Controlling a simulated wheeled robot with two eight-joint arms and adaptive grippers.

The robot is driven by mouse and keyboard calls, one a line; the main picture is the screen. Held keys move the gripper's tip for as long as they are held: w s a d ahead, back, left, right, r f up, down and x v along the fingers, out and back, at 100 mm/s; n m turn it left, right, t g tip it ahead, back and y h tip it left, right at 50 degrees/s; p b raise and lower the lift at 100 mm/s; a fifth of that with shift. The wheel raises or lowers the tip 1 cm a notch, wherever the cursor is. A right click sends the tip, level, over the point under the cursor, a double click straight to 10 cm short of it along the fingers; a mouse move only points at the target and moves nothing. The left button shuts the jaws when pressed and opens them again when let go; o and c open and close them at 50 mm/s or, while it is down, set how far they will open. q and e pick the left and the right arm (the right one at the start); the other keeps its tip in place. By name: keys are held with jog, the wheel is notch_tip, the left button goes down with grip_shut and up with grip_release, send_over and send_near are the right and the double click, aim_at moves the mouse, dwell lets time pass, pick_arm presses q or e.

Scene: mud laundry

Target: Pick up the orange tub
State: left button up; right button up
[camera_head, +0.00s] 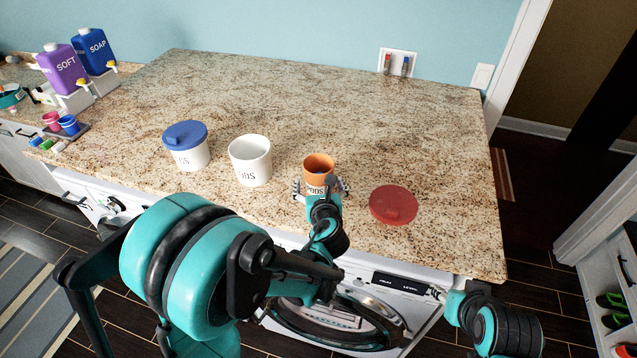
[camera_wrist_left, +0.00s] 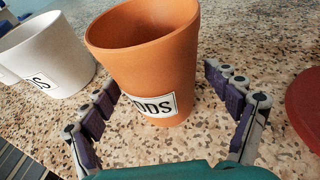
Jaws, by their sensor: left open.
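In the left wrist view the tub (camera_wrist_left: 150,60) stands just ahead, between the spread fingers. My left gripper (camera_head: 320,190) is open, with one finger on each side of the tub's lower part. In the wrist view, gaps show between the fingers (camera_wrist_left: 168,108) and the tub. My right arm shows at the lower right, but its fingers are not clearly seen.
A white open tub (camera_head: 250,160) and a white tub with a blue lid (camera_head: 186,147) stand left of the orange tub. A red lid (camera_head: 393,205) lies to the right. Soap bottles (camera_head: 90,50) stand far left. The counter (camera_head: 300,100) behind is clear.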

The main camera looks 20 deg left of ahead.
pick_arm(q)
jog(key=shift+w+a+f, duration=0.15)
jog(key=shift+w, duration=0.3)
jog(key=shift+s, duration=0.1)
jog(key=c, duration=1.3)
